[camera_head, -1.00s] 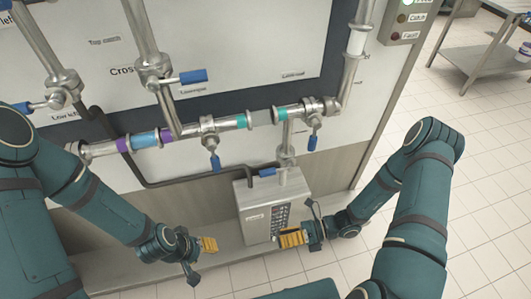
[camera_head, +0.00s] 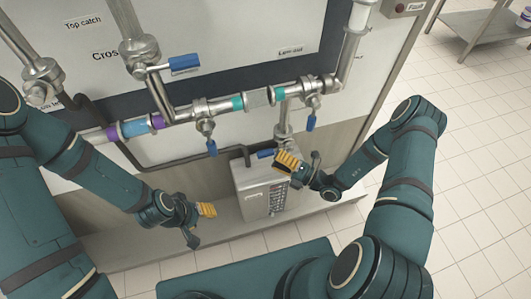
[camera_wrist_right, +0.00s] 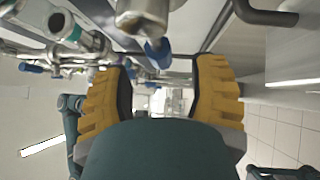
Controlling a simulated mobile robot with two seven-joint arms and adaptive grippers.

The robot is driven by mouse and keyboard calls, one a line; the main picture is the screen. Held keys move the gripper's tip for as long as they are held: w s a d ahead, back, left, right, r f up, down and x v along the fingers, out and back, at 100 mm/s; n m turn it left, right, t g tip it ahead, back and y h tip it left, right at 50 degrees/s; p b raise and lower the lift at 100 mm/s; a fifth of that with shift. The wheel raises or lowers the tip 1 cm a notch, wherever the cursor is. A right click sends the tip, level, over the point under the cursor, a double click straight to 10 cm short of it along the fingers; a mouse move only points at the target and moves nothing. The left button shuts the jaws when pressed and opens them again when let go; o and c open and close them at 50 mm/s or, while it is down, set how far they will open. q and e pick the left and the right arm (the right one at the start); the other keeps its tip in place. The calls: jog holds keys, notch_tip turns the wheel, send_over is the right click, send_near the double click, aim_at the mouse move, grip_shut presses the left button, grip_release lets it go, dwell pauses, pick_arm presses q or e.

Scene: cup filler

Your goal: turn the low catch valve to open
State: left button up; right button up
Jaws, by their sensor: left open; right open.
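A small valve (camera_head: 284,134) stands on the vertical pipe above the grey keypad box. Its blue handle (camera_head: 265,153) points left, roughly level. I cannot read a label naming it as the low catch valve. My right gripper (camera_head: 300,160) is open and empty, just right of this handle and above the box. In the right wrist view a blue handle (camera_wrist_right: 157,52) and a metal fitting (camera_wrist_right: 143,15) show beyond and above the open fingers, apart from them. My left gripper (camera_head: 199,223) is open and empty, low and left of the box.
The keypad box (camera_head: 255,200) stands on a metal ledge (camera_head: 150,243). Other blue-handled valves (camera_head: 211,148) (camera_head: 311,122) hang down from the horizontal pipe (camera_head: 185,112). A higher valve handle (camera_head: 184,62) points right. A dark bent tube (camera_head: 190,164) runs left of the box.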

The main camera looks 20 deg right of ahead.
aim_at(266, 154)
jog(key=shift+x, duration=2.4)
grip_shut()
